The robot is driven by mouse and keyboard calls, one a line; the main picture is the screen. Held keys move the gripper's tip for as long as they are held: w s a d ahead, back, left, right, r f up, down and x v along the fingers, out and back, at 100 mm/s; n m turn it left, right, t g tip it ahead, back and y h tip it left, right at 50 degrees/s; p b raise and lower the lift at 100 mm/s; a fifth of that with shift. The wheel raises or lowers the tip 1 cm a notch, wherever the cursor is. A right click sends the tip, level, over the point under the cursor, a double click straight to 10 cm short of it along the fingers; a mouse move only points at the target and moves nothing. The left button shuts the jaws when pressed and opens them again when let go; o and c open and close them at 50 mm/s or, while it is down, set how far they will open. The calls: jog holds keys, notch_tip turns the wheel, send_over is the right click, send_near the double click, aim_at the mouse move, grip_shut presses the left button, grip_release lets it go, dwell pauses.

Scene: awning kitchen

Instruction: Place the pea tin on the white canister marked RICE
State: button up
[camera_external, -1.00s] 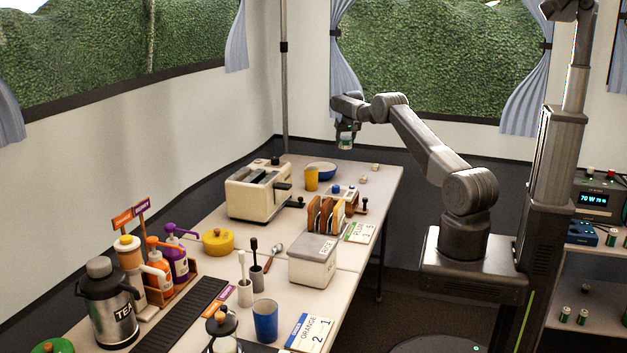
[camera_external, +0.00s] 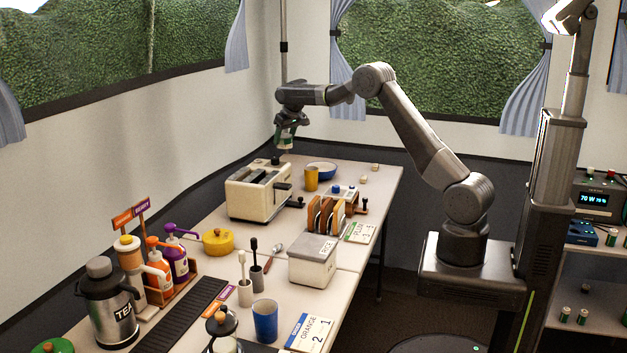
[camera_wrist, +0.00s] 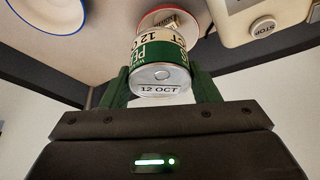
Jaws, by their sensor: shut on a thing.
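In the outside view the tin (camera_external: 285,143) is small and partly hidden by the fingers. The white canister marked RICE (camera_external: 311,268) stands on the table, nearer the camera, with a flat grey lid whose top is bare.
The cream toaster (camera_external: 252,199) stands below and in front of my gripper. A blue cup (camera_external: 265,320) is in front of the canister.

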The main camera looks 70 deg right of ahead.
jog(key=a+r+n+y+b, duration=0.1)
jog(key=a+r+n, duration=0.2)
jog(key=a, duration=1.6)
jog(key=n+y+b, duration=0.3)
jog(key=n+y, duration=0.1)
jog(key=n, duration=0.5)
send_over(305, 246)
jog(key=d, duration=0.2)
jog(key=f, duration=0.2)
jog(key=s+f, duration=0.1)
jog(key=f, duration=0.3)
jog(key=shift+s+a+b, duration=0.3)
jog(key=shift+s+b, duration=0.05)
jog(key=shift+b, duration=0.05)
jog(key=shift+f, duration=2.2)
